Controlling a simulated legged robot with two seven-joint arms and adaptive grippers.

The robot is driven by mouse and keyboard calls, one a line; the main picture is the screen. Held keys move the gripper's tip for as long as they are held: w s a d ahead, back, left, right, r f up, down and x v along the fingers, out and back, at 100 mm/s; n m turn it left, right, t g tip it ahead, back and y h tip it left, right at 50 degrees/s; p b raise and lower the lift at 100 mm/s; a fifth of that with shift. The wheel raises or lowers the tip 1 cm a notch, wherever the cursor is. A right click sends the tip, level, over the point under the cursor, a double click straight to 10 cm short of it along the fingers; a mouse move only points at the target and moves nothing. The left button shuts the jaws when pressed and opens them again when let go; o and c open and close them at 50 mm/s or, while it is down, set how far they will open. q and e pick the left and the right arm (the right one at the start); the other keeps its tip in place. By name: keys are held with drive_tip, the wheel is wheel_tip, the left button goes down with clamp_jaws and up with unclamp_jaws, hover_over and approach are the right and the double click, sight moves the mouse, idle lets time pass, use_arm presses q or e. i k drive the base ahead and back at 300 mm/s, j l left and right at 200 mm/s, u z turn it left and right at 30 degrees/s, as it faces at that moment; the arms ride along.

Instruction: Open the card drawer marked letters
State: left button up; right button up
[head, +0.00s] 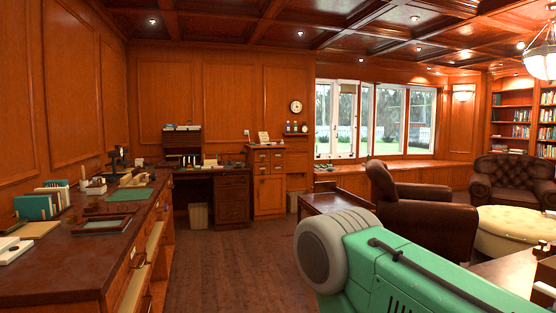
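A wooden cabinet (268,192) stands against the far wall, left of the window. Its upper part has several small drawers (263,157) with light metal fittings, and they look shut. I cannot read any label from here, so I cannot tell whether one is marked letters. The long counter (60,276) on the left also has drawer fronts with handles, seen at a steep angle. A green and grey link of my own arm fills the lower right. Neither of my grippers is in view.
A dark desk (232,200) with drawers stands left of the cabinet, a waste bin (198,215) beneath it. Dark wooden floor (235,260) lies clear ahead. A low wooden table (335,202) and brown armchair (425,220) stand right. Books (36,207) and trays lie on the counter.

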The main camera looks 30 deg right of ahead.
sight(276, 155)
drive_tip(key=i+l+z, duration=0.5)
drive_tip(key=i, duration=0.2)
drive_tip(key=i+l, duration=0.1)
drive_tip(key=i, duration=0.4)
drive_tip(key=i+l, duration=0.15)
drive_tip(key=i, duration=0.4)
drive_tip(key=i+l, duration=0.1)
drive_tip(key=i, duration=0.4)
drive_tip(key=i+u, duration=0.1)
drive_tip(key=i, duration=1.95)
drive_tip(key=i+z, duration=0.25)
drive_tip(key=i, duration=1.8)
drive_tip(key=i+z, duration=0.15)
drive_tip(key=i, duration=0.5)
drive_tip(key=i+j+z, duration=0.15)
drive_tip(key=i, duration=0.45)
drive_tip(key=i+j+z, duration=0.15)
drive_tip(key=i, duration=0.5)
